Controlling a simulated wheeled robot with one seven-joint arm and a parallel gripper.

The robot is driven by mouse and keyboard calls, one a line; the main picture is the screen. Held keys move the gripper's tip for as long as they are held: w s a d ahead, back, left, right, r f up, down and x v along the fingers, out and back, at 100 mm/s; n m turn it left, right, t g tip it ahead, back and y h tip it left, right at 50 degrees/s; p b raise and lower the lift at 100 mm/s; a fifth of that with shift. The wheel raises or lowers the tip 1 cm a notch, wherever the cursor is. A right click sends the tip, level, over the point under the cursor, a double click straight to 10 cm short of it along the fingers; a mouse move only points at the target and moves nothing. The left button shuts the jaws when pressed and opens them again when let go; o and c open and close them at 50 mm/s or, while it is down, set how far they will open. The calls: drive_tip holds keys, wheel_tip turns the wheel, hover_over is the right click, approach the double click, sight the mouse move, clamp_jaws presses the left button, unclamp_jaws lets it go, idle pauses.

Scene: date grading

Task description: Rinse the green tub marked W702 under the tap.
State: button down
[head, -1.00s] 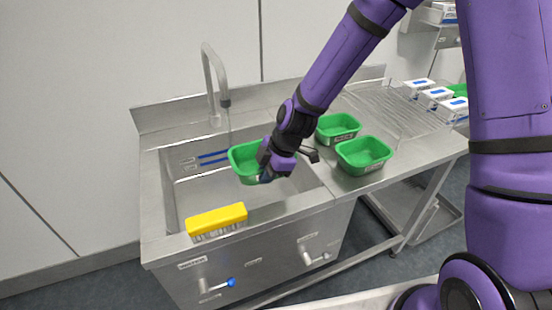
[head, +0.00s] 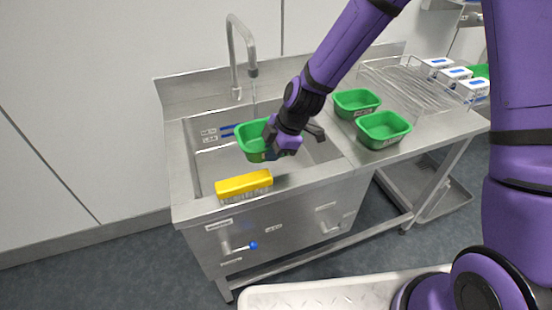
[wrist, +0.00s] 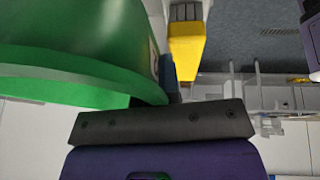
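A green tub (head: 251,145) hangs in my gripper (head: 271,136) over the sink basin (head: 207,165), below the spout of the tap (head: 252,72). It looks about upright. My gripper is shut on its right wall. In the wrist view the tub (wrist: 80,40) fills the upper left, beside a dark finger (wrist: 165,122). An edge of a white label shows on it, but no marking can be read. A faint thin line, like water, drops from the spout towards the tub's far rim. I cannot tell whether it lands inside.
A yellow brush (head: 244,184) lies on the sink's front edge. Two more green tubs (head: 356,103) (head: 384,129) stand on the counter to the right, before a wire rack (head: 405,85). A blue-tipped lever (head: 253,245) is on the sink's front panel, and another lever sits further right.

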sight(259, 127)
drive_tip(key=shift+w+a, duration=0.55)
drive_tip(key=shift+w, duration=1.3)
drive_tip(key=shift+w+a, duration=0.5)
drive_tip(key=shift+w, duration=1.3)
drive_tip(key=shift+w+a, duration=0.55)
drive_tip(key=shift+w, duration=1.3)
drive_tip(key=shift+w+d, duration=0.2)
drive_tip(key=shift+d, duration=0.4)
drive_tip(key=shift+s+a, duration=0.2)
drive_tip(key=shift+a, duration=0.4)
drive_tip(key=shift+s+d, duration=0.65)
drive_tip(key=shift+s, duration=1.6)
drive_tip(key=shift+s+d, duration=0.65)
drive_tip(key=shift+s, duration=1.55)
drive_tip(key=shift+s+d, duration=0.65)
drive_tip(key=shift+s, duration=1.6)
drive_tip(key=shift+s, duration=0.1)
